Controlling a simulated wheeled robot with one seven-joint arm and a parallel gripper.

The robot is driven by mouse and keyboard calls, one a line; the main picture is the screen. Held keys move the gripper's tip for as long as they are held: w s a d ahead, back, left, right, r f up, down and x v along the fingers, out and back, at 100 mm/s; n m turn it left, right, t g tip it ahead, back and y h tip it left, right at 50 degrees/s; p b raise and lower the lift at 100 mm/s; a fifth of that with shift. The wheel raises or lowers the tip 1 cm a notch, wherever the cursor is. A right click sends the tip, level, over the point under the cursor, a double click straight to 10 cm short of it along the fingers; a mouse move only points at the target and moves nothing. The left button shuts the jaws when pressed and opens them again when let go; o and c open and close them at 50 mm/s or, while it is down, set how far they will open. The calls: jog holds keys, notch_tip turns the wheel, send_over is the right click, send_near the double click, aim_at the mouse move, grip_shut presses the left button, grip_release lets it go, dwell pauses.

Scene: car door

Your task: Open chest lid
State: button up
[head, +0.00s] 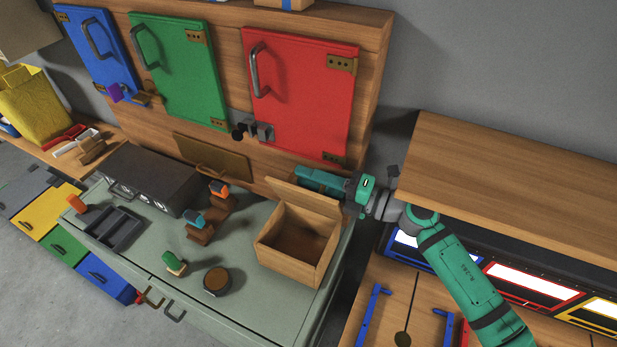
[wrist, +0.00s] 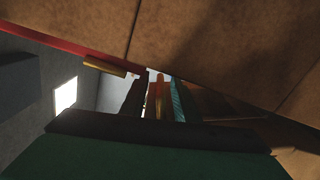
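The wooden chest (head: 290,262) sits on the green-grey worktop, and its inside is visible and looks empty. Its lid (head: 305,198) is raised and stands up along the chest's back edge. My gripper (head: 312,178) is behind the lid, pointing left, between the lid and the cabinet front. The lid partly hides the fingers, and I cannot tell whether they touch it. In the wrist view, dark finger shapes (wrist: 155,98) show near brown wooden surfaces, too dim to judge the gap.
The wooden cabinet with a red door (head: 305,95) rises close behind my gripper. A wooden shelf top (head: 510,180) is at the right, near my arm. A round dark-topped object (head: 217,281), small items and a dark grey box (head: 150,180) stand left of the chest.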

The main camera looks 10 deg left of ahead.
jog(key=v, duration=1)
jog(key=shift+d, duration=0.25)
